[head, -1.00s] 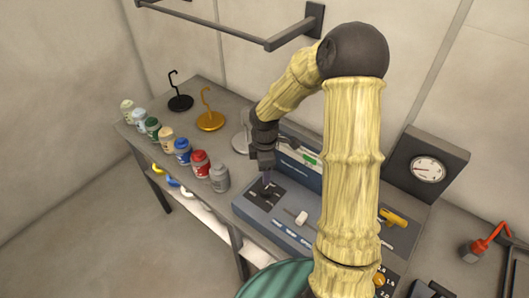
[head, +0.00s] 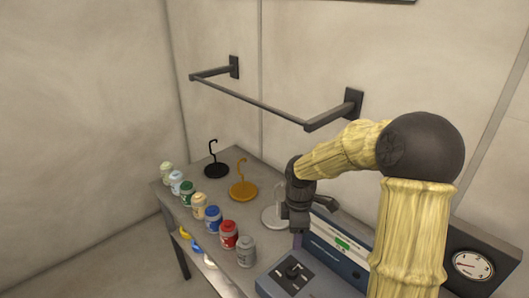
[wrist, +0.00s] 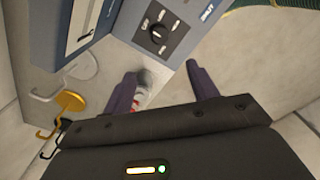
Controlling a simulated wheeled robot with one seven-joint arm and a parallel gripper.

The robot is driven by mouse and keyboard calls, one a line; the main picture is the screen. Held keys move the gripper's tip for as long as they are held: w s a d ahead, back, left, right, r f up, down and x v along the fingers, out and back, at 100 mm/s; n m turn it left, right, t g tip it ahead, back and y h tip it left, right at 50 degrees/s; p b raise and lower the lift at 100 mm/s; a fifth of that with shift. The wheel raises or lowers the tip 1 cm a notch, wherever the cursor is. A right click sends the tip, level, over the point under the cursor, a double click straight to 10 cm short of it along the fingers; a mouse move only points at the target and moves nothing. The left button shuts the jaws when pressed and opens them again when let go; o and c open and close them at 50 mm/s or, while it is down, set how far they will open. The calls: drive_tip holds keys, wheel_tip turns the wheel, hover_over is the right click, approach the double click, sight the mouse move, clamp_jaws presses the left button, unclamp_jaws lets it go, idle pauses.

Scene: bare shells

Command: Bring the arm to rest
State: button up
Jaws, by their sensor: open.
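My gripper (head: 298,243) is open and empty. It hangs above the left end of the blue-grey console (head: 329,277), over the panel with a black knob (head: 291,271). In the wrist view the two dark fingers of my gripper (wrist: 162,86) are spread apart, with nothing held between them. The knob (wrist: 157,33) shows beyond the fingertips, apart from them. My yellow, ribbed arm arches from the lower right over the console and hides much of it.
Several lidded jars (head: 213,219) line the bench's front edge. A black hook stand (head: 216,170), an orange one (head: 243,192) and a pale one (head: 271,217) stand behind. A dark rail (head: 250,101) is on the wall above. A gauge (head: 473,265) stands right of my arm.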

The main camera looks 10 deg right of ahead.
drive_tip(key=s+r+m+t, duration=0.1)
drive_tip(key=s+m+t, duration=0.1)
drive_tip(key=s+m, duration=1.2)
drive_tip(key=shift+s+r+m+t, duration=0.3)
drive_tip(key=shift+s+m, duration=0.05)
drive_tip(key=shift+m, duration=0.85)
drive_tip(key=shift+a, duration=0.1)
